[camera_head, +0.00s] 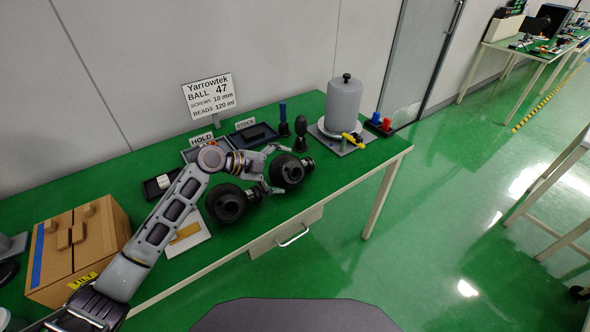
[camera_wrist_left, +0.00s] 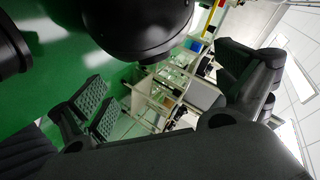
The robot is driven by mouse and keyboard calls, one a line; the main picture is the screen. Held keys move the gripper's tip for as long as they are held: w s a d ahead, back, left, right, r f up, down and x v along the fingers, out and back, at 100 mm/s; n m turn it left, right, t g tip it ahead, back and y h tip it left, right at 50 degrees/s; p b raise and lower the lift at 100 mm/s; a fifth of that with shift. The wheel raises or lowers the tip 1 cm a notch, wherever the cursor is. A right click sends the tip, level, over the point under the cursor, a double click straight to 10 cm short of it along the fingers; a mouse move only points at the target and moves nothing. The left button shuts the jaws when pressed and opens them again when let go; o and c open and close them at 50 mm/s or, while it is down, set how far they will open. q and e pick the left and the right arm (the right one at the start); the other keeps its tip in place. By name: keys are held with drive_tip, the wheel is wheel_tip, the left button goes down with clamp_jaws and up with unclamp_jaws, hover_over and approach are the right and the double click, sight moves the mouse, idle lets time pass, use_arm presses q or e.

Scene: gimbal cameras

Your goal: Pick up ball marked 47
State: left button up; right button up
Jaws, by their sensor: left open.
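A placard (camera_head: 208,97) reads "BALL 47". Two black ball-shaped pieces with round necks are on the green table; I see no number on either. The right one (camera_head: 287,174) is at my left gripper, and the left one (camera_head: 228,204) is beside it, nearer the table's front edge. My left gripper (camera_head: 276,168) is open, its fingers on either side of the right black ball but not visibly closed on it. In the left wrist view a large black ball (camera_wrist_left: 135,28) is at the top, between the open fingers (camera_wrist_left: 170,95). My right gripper is not in view.
HOLD and STOCK trays (camera_head: 253,134) lie behind the gripper. A grey cylinder (camera_head: 344,102) with a yellow-handled item (camera_head: 352,139) stands right. Small dark upright pieces (camera_head: 300,130) stand close behind the right ball.

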sight(291, 173)
use_arm(q)
drive_tip(key=shift+w+d+f, duration=0.25)
drive_tip(key=shift+d+f, duration=0.1)
drive_tip(key=shift+f, duration=0.05)
drive_tip(key=x, duration=0.3)
drive_tip(key=shift+f, duration=0.35)
drive_tip(key=shift+w+d+f+p, duration=0.15)
drive_tip(key=shift+w+d+p, duration=0.05)
drive_tip(key=shift+p, duration=0.1)
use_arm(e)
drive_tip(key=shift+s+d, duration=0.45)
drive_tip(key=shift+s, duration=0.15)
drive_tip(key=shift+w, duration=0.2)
